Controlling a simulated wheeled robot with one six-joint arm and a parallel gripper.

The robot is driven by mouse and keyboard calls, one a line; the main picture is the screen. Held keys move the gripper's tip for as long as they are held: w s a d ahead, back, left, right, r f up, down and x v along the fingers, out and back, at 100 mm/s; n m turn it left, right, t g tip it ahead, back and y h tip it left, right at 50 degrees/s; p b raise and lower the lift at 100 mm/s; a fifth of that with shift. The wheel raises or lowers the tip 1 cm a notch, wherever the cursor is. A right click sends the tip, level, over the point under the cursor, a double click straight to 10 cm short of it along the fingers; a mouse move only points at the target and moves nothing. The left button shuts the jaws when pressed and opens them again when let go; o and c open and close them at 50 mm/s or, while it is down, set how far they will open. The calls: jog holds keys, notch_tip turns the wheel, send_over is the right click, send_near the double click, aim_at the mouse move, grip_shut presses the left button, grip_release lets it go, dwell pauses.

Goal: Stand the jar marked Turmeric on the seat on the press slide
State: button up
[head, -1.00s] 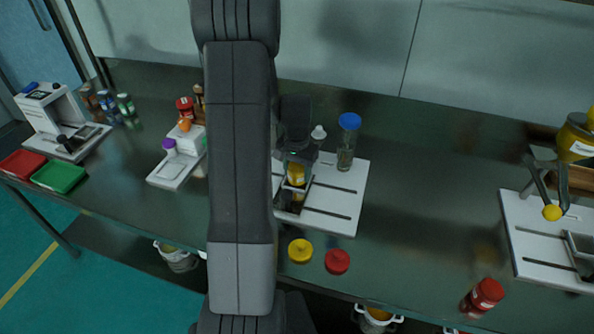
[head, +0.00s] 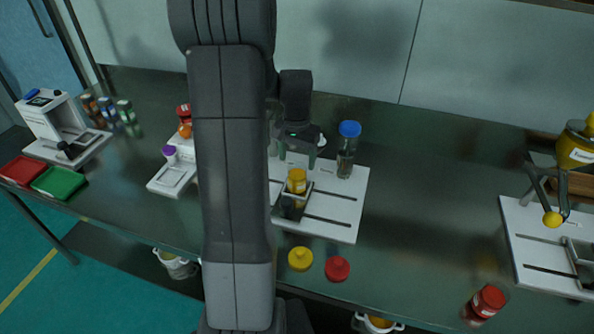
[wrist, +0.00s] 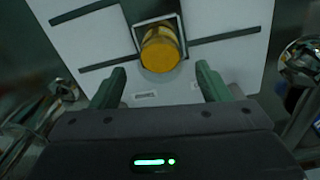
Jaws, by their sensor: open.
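A small jar with a yellow lid (head: 297,180) stands upright in a square dark-rimmed seat (head: 280,214) on a white slotted plate (head: 345,205). Its label is not legible here, so I cannot confirm Turmeric. In the wrist view the yellow-lidded jar (wrist: 160,50) sits within the frame of the seat (wrist: 137,30). My gripper (head: 298,157) is open and empty, just behind and above the jar. In the wrist view, the green fingers of my gripper (wrist: 160,72) are spread wide, apart from the jar on both sides.
A tall blue-capped glass jar (head: 347,150) stands close right of my gripper. Yellow (head: 300,259) and red (head: 337,268) knobs are in front. Another white station (head: 540,245) is at right. Bench between is clear.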

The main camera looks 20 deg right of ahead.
jog(key=shift+r, duration=1.85)
